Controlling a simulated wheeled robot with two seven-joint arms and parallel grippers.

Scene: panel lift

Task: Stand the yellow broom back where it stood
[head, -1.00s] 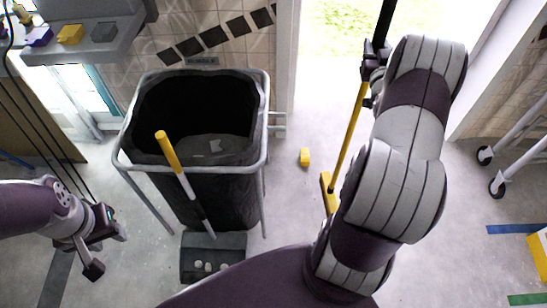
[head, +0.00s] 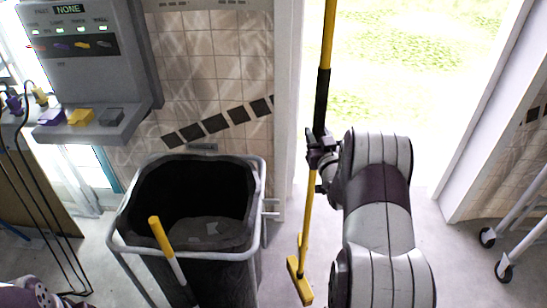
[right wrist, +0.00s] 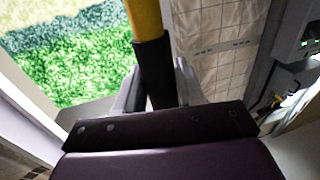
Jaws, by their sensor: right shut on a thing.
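The yellow broom (head: 307,220) is upright in the head view, in front of the bright doorway. It has a yellow pole with a black sleeve and a small yellow head (head: 299,282) at the bottom, near the floor; I cannot tell whether it touches. My right gripper (head: 322,150) is shut on its pole around the sleeve's lower end. In the right wrist view the pole and black sleeve (right wrist: 152,62) rise from between the fingers. Only part of my left arm shows at the bottom left corner; its fingers are out of frame.
A black bin in a grey frame (head: 262,190) stands left of the broom. A yellow-handled tool (head: 160,235) leans before it. A grey wall panel with a ledge (head: 85,128) is at left. The doorway has white jambs; a wheeled white frame (head: 510,248) stands at right.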

